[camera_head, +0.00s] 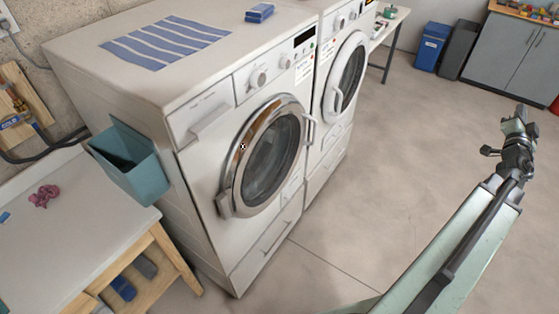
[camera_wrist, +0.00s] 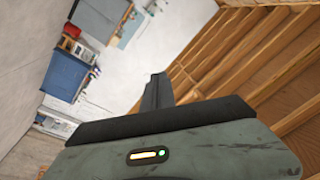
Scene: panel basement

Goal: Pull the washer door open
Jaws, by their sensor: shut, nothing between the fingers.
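The near white washer (camera_head: 255,230) stands left of centre in the head view. Its round door (camera_head: 268,155) has a chrome ring and dark glass and looks closed. The door's pale handle (camera_head: 310,130) is on the ring's right side, and a hinge-like block (camera_head: 224,205) is at its lower left. My gripper (camera_head: 520,112) is raised at the far right, well apart from the washer and touching nothing. Its jaws are shut and empty. In the wrist view a dark finger (camera_wrist: 156,93) points up; the washer is not visible there.
A second white machine (camera_head: 345,75) with a round door stands beside the washer. A teal bin (camera_head: 135,165) is at its left side, by a low wooden table (camera_head: 85,235). Bare floor (camera_head: 350,225) lies before the machines. Grey cabinets (camera_head: 505,50) stand at the back right.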

